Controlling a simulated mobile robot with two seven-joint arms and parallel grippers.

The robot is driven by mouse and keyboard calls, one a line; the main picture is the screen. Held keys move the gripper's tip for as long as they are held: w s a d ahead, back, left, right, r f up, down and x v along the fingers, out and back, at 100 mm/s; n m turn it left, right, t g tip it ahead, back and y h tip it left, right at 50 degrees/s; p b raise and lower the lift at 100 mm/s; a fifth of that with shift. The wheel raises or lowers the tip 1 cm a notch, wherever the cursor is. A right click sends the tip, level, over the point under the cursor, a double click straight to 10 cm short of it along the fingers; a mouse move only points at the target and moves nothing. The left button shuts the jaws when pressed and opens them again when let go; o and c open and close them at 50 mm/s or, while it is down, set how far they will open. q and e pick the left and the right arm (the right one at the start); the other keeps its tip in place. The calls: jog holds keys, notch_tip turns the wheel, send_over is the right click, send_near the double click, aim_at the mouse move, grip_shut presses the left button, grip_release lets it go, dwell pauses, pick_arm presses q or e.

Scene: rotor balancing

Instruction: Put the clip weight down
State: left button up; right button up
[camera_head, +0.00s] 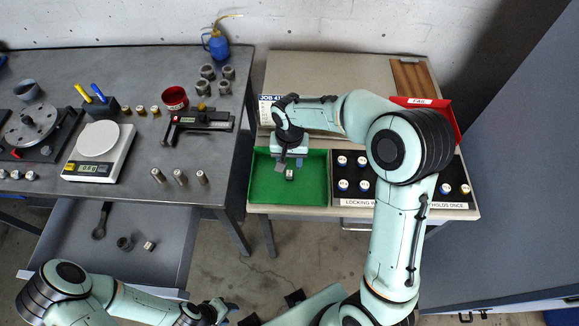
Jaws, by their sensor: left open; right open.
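A small grey metal piece (289,174), which looks like the clip weight, is in the green tray (262,190) on the right-hand bench. My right gripper (289,165) is over the tray, pointing down, with its jaws open. The piece shows just below the fingertips; I cannot tell whether they touch it. My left gripper (230,310) is open, low at the bottom edge of the view, away from both benches.
Right of the tray, a black holder (403,203) carries several white-topped weights, partly hidden by my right arm. A red FAIL bin (447,116) stands behind. The left bench holds a scale (97,147), a rotor (30,124) and a caliper (200,120); below it a drawer (75,225) is open.

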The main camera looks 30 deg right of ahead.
notch_tip(320, 180, up, 6)
jog(key=shift+r, duration=0.2)
jog(key=shift+o, duration=0.6)
jog(key=shift+r, duration=0.3)
jog(key=p, duration=0.1)
send_over(289, 173)
jog(key=f, duration=0.6)
jog(key=shift+s+f, duration=0.3)
jog(key=shift+f, duration=0.1)
jog(key=shift+w+f, duration=0.15)
jog(key=shift+f, duration=1.35)
jog(key=shift+w+f, duration=0.15)
jog(key=shift+f, duration=1.35)
pick_arm(q)
jog(key=shift+w+r, duration=0.85)
jog(key=shift+r, duration=0.25)
pick_arm(e)
grip_shut()
